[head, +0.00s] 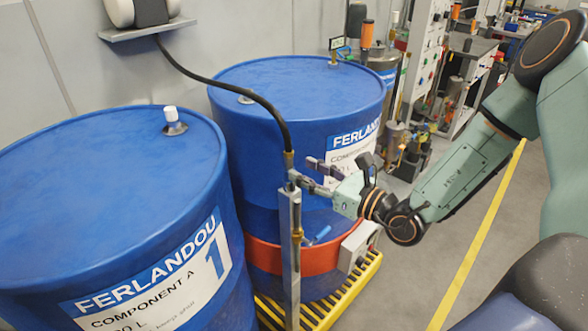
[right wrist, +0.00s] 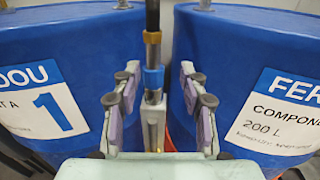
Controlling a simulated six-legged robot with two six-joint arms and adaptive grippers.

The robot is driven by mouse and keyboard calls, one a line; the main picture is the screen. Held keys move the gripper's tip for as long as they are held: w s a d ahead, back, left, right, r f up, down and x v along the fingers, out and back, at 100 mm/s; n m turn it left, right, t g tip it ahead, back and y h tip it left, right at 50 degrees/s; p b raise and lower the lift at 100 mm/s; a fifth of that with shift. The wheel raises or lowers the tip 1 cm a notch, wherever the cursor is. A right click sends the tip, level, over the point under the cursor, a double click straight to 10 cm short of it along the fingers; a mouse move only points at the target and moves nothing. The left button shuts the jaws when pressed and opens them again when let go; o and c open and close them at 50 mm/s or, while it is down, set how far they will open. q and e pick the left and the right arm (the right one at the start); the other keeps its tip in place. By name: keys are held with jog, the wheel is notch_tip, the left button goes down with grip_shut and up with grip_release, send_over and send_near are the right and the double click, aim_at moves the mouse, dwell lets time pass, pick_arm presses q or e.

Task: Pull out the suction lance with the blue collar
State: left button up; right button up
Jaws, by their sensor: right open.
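The suction lance (right wrist: 153,45) hangs upright from a black hose, with a brass fitting and a blue collar (right wrist: 153,78) below it. Its lower part goes down at a grey metal upright holder (head: 290,240) in front of the gap between two blue drums. In the head view the lance's top brass part (head: 289,158) shows, but the collar is hard to make out. My right gripper (head: 302,172) is open; in the right wrist view its purple-padded fingers (right wrist: 160,100) stand either side of the lance, without visible contact. My left gripper is not in view.
The Component A drum (head: 95,190) stands left and a second drum (head: 295,88) right, with a red band (head: 268,258) and control box (head: 358,245). The black hose (head: 215,82) arches to a wall shelf (head: 146,29). Grey floor (head: 425,275) lies open at right.

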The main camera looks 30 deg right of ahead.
aim_at(293, 166)
jog(key=w+a, duration=0.3)
jog(key=shift+w+r+b, duration=0.1)
jog(key=shift+r+b, duration=0.05)
jog(key=shift+b, duration=0.2)
jog(key=shift+w+a, duration=0.15)
jog(key=shift+w, duration=0.05)
jog(key=shift+w+d, duration=0.35)
jog(key=shift+d, duration=0.3)
jog(key=shift+a, duration=0.6)
jog(key=shift+c, duration=1.4)
jog(key=shift+d, duration=0.35)
jog(key=shift+c, duration=1.4)
jog(key=shift+a, duration=0.2)
grip_shut()
